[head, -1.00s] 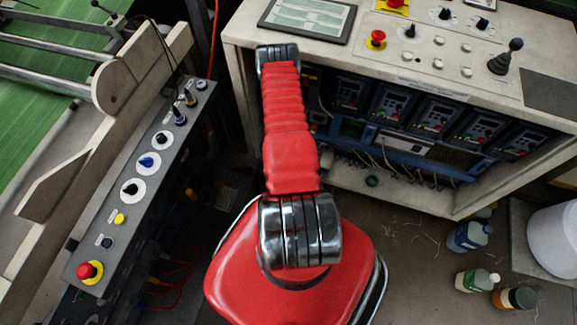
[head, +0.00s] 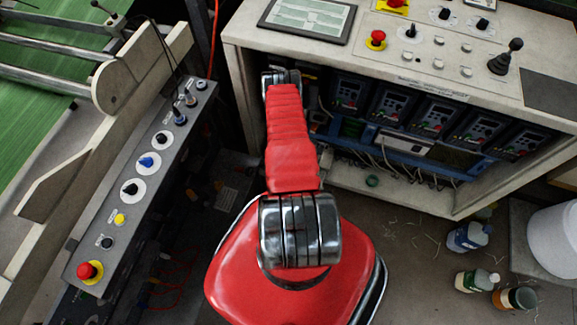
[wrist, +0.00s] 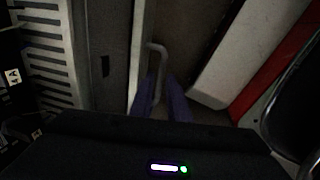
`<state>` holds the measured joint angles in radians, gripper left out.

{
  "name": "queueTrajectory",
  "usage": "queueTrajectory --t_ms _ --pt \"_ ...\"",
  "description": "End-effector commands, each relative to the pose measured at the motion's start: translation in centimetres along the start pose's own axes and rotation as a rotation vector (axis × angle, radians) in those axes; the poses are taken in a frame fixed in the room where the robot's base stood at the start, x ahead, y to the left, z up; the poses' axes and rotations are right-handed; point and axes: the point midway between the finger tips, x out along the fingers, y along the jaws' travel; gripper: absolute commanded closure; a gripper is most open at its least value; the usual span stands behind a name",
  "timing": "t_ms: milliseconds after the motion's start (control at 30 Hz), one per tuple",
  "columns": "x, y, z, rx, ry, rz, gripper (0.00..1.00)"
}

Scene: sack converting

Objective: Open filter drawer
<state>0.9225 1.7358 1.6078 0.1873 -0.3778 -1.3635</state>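In the wrist view, a pale bent bar handle (wrist: 161,52) stands on a narrow light-edged panel, which looks like the front of the filter drawer (wrist: 139,50). My gripper (wrist: 163,88) shows there with its two dark purple fingers apart. The lower part of the handle runs down between the fingertips. I cannot tell whether either finger touches it. The picture is dark, and the drawer looks shut as far as it shows. In the head view, my red-sleeved arm hides the gripper and the handle.
A control cabinet (head: 400,75) with open drive bays stands on the right. A grey button console (head: 140,190) runs along the left. Bottles (head: 468,237) stand on the floor near a white bucket (head: 555,240). The wrist view shows a vented panel (wrist: 45,50) at left.

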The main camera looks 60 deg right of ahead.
Motion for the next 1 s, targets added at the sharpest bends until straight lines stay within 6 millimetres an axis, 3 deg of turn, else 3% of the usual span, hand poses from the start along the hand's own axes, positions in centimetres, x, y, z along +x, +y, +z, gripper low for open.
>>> queueTrajectory --t_ms 100,333,1000 --pt "-0.02 -0.02 0.01 0.000 0.000 0.000 0.85" --pt "-0.03 -0.02 0.01 0.000 0.000 0.000 1.00" --pt "-0.04 -0.02 0.01 0.001 0.000 0.000 1.00"
